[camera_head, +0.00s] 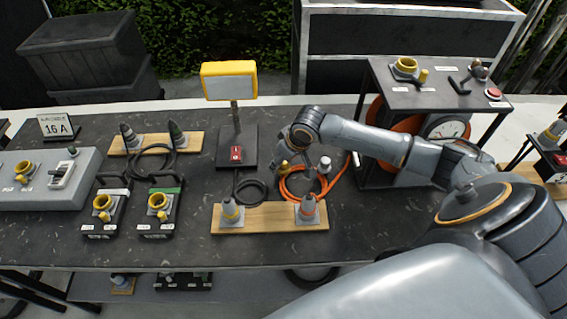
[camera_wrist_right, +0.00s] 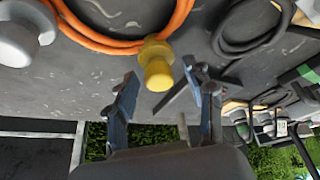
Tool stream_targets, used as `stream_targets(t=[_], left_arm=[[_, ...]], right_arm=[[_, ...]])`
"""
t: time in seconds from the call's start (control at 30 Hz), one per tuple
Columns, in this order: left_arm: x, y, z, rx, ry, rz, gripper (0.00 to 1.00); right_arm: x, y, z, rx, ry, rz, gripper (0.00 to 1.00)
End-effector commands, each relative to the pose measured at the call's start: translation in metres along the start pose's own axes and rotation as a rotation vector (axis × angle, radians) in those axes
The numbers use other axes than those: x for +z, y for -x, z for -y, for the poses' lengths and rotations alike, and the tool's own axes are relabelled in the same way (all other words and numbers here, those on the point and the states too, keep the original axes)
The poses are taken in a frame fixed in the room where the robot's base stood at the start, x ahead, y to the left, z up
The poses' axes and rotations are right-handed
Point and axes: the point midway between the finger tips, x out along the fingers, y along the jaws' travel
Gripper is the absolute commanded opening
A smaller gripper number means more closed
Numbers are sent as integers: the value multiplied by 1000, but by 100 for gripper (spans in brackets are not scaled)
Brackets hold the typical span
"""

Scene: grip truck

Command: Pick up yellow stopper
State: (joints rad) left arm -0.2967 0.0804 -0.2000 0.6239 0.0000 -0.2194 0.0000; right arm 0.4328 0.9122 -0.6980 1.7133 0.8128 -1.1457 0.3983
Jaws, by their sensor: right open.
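The yellow stopper (camera_head: 283,168) stands on the dark workbench beside a coiled orange cable, just below my right gripper (camera_head: 293,140) in the head view. In the right wrist view, the yellow stopper (camera_wrist_right: 157,68) has a round flange and a narrower knob. My right gripper (camera_wrist_right: 162,88) is open there, its two fingers apart on either side of the stopper's knob end. I see no contact between the fingers and the stopper. My left gripper is not in view.
A grey-white stopper (camera_head: 325,164) stands right of the yellow one, near the orange cable (camera_head: 343,185). A black cable coil (camera_head: 250,191) and a wooden board with two connectors (camera_head: 270,219) lie close by. A lamp stand (camera_head: 236,118) rises to the left.

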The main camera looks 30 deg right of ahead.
Motion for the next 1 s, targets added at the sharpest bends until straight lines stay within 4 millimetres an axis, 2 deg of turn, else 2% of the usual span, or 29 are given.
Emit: stream_targets(t=[0.17,0.4,0.43,0.77,0.87,1.0], left_arm=[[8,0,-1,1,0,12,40],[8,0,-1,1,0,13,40],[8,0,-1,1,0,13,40],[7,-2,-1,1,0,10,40],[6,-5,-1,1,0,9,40],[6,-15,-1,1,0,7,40]], right_arm=[[0,0,0,0,0,0,51],[0,0,0,0,0,0,2],[0,0,0,0,0,0,0],[-1,1,0,0,0,0,0],[-3,6,0,0,-1,-1,0],[-11,24,-1,1,0,-5,0]])
